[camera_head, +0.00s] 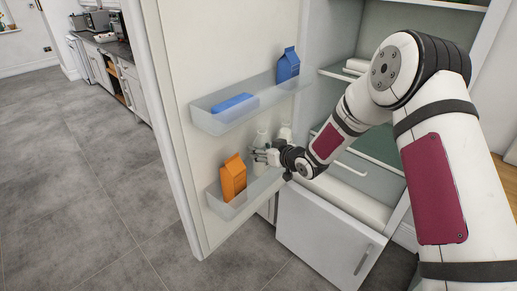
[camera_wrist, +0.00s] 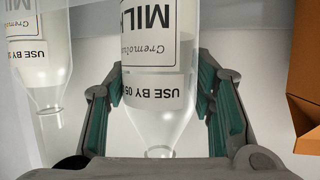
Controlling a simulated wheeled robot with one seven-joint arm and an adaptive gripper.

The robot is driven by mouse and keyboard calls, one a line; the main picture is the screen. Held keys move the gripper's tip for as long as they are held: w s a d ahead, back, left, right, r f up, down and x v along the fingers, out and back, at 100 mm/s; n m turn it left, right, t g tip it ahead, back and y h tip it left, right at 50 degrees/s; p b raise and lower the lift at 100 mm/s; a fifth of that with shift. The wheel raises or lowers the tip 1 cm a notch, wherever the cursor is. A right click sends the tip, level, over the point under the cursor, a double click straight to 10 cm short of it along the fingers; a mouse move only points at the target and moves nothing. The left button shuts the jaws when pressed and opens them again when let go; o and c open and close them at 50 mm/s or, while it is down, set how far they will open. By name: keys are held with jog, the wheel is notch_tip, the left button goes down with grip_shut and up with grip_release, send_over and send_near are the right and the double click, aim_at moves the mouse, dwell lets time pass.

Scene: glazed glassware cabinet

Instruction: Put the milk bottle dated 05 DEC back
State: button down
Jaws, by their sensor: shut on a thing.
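The milk bottle (camera_wrist: 155,85) between my fingers has a white label reading "USE BY 05", with the rest of the date cut off by the curve. In the wrist view it appears upside down. My gripper (camera_wrist: 160,100) is shut on it, with a green-padded finger on each side. In the head view my gripper (camera_head: 264,156) is at the lower shelf of the open fridge door, and the bottle (camera_head: 262,138) stands roughly upright in it. I cannot tell whether its base touches the shelf. The lower door shelf (camera_head: 240,206) has a clear front wall.
A second milk bottle (camera_wrist: 40,60), its label cut off after "USE BY 2", stands beside the held one; it also shows in the head view (camera_head: 285,132). An orange carton (camera_head: 233,177) is on the other side. The upper door shelf (camera_head: 215,122) holds blue cartons (camera_head: 288,65).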

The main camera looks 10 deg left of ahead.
jog(key=shift+w+f, duration=0.15)
jog(key=shift+f, duration=0.25)
jog(key=shift+f+b, duration=0.35)
jog(key=shift+b, duration=0.05)
jog(key=shift+f, duration=0.55)
jog(key=shift+f, duration=0.1)
jog(key=c, duration=0.7)
grip_release()
jog(key=shift+f, duration=0.1)
